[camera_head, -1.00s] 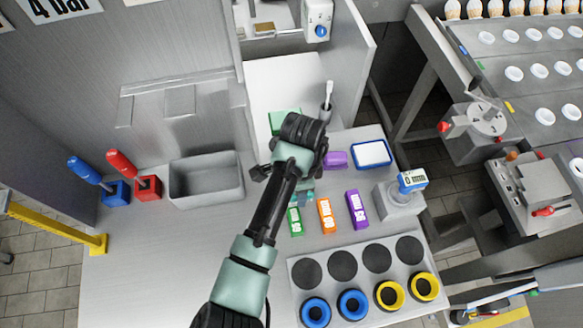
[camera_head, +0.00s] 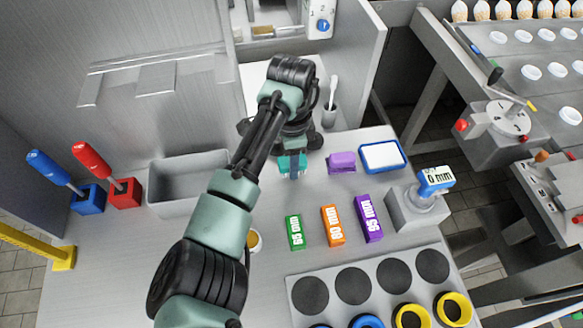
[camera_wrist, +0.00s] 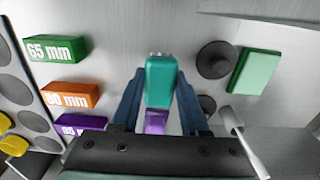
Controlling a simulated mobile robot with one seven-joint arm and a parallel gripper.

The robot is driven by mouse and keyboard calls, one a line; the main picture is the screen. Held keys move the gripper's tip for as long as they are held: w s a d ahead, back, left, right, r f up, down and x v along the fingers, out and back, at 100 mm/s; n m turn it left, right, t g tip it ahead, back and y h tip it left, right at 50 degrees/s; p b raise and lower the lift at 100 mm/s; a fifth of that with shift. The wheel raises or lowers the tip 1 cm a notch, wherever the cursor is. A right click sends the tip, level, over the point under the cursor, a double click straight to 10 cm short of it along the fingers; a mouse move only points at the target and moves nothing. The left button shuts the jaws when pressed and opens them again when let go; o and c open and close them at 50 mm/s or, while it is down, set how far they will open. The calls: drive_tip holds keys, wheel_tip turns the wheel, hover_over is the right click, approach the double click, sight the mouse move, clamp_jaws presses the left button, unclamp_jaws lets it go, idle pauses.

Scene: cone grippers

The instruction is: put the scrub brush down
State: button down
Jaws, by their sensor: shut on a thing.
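The scrub brush is a teal block with pale bristles at one end in the wrist view (camera_wrist: 160,82). My gripper (camera_wrist: 158,100) is shut on it, one blue finger on each side. In the head view the brush (camera_head: 287,163) shows at my gripper (camera_head: 293,168), over the worktop behind the size blocks and left of a purple block (camera_head: 342,161). My wrist and fingers hide part of it. I cannot tell whether the brush touches the worktop.
Green, orange and purple size blocks (camera_head: 333,225) stand in front. A blue-rimmed white tray (camera_head: 382,157), a gauge (camera_head: 418,207) and a cup with a white-handled tool (camera_head: 329,113) are right. A grey bin (camera_head: 188,182) is left. A green pad (camera_wrist: 255,72) lies near.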

drive_tip(key=shift+f+b, duration=0.3)
drive_tip(key=shift+f, duration=0.4)
drive_tip(key=shift+f, duration=0.2)
drive_tip(key=shift+c, duration=2.1)
unclamp_jaws()
drive_tip(key=shift+r, duration=3.95)
